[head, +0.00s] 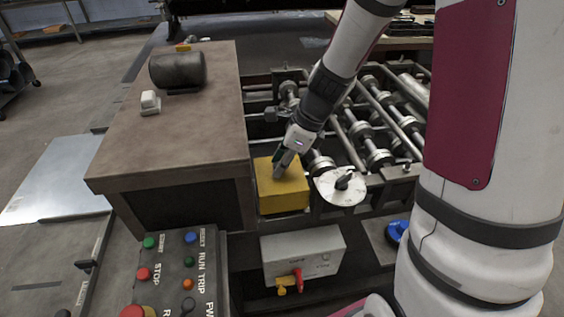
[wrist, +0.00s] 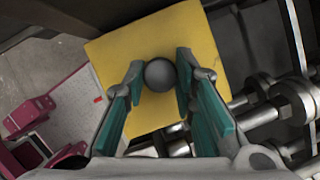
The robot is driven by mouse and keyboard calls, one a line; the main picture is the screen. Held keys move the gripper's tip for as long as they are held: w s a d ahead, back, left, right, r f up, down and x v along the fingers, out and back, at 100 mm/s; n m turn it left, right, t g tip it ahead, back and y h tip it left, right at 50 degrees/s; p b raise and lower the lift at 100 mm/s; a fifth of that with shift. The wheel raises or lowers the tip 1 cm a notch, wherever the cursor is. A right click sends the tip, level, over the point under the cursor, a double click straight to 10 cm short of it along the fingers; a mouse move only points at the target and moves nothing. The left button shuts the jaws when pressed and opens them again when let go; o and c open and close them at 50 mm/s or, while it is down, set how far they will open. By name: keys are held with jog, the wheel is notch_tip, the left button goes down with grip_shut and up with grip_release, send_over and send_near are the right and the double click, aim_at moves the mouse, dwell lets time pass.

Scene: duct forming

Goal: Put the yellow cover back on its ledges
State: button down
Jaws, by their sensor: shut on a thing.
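The yellow cover (head: 284,195) is a box-shaped piece beside the brown machine top, at the near left end of the roller section. My gripper (head: 281,171) is above it, pointing down. In the wrist view the yellow cover (wrist: 112,58) lies below my gripper (wrist: 160,82), whose two fingers are closed on the round grey knob (wrist: 160,74) on the cover's top. The cover looks roughly level in the head view. The ledges are hidden, and I cannot tell whether the cover touches them.
The brown machine top (head: 180,130) carries a dark motor (head: 178,69) and a small white block (head: 150,102). Rollers (head: 377,157) and a white dial (head: 340,187) are right of the cover. A grey switch box (head: 302,253) and a button panel (head: 176,270) stand in front.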

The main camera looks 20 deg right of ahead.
jog(key=shift+f, duration=0.1)
jog(key=shift+f, duration=0.35)
jog(key=shift+f+b, duration=0.15)
jog(key=shift+b, duration=0.15)
jog(key=c, duration=0.8)
grip_release()
jog(key=shift+c, duration=0.2)
notch_tip(320, 180, up, 4)
jog(key=p, duration=0.3)
jog(key=shift+s+p, duration=0.1)
jog(key=shift+p, duration=0.2)
jog(key=shift+r+p, duration=1.45)
jog(key=shift+r, duration=1.1)
